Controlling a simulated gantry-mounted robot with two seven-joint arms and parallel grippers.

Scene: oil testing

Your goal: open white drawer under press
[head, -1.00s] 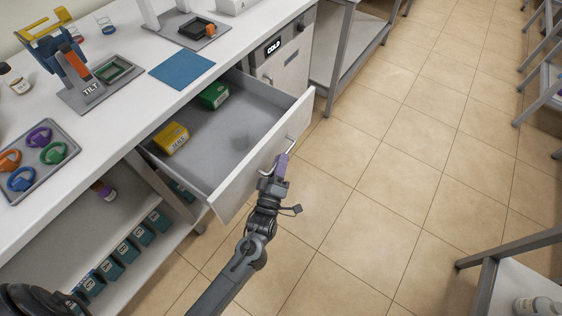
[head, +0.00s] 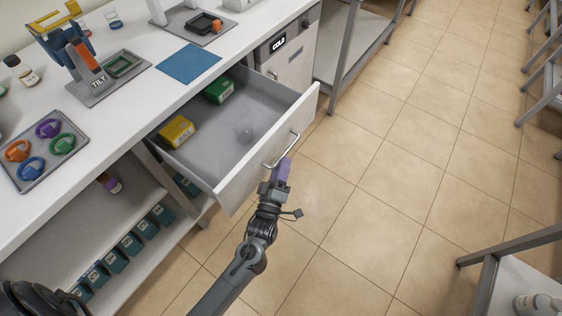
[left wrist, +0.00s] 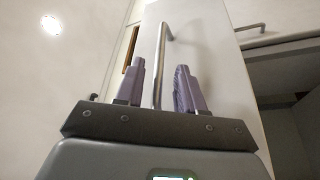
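The white drawer (head: 262,150) under the counter is pulled well out, with its grey inside showing. Its metal bar handle (head: 283,151) is on the front panel and also shows in the left wrist view (left wrist: 159,62). My left gripper (head: 283,166) is just in front of the handle, with purple fingers. In the left wrist view my left gripper (left wrist: 160,72) has its fingers spread, with the handle bar showing in the gap and clear space on both sides. My right gripper is out of view.
On the counter stand a tilt device (head: 92,75), a blue mat (head: 188,63) and a tray of coloured rings (head: 68,158). The tiled floor (head: 375,190) is open to the right.

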